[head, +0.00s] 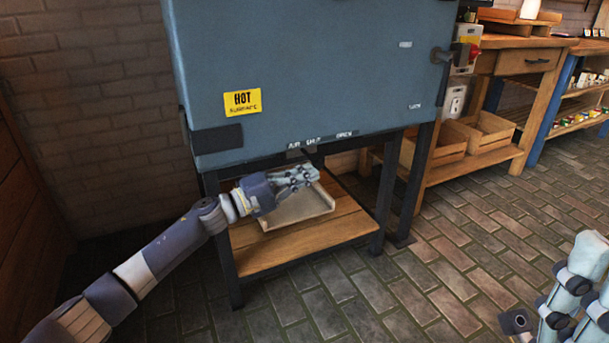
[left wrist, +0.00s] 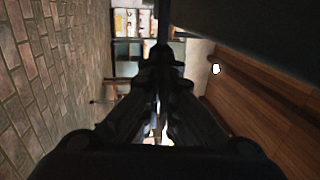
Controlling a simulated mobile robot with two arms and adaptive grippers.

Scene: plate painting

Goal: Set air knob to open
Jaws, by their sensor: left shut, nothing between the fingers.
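The blue-grey kiln box (head: 310,70) stands on a dark frame. Along its lower front edge are small labels, apparently AIR, SHUT and OPEN (head: 344,134). A small dark part, apparently the air knob (head: 308,150), sits just under these labels; its setting cannot be made out. My left gripper (head: 312,173) is shut and empty, just below this part, under the box's front edge and above the lower shelf. In the left wrist view its dark fingers (left wrist: 162,62) point away from the camera. My right gripper (head: 562,305) is partly in view at lower right, clear of the kiln.
A pale tray (head: 300,211) lies on the wooden lower shelf (head: 265,256) under my left gripper. The frame's legs stand on both sides of it. A yellow HOT sign (head: 242,102) is on the box. A wooden workbench (head: 490,165) stands right. The brick floor in front is clear.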

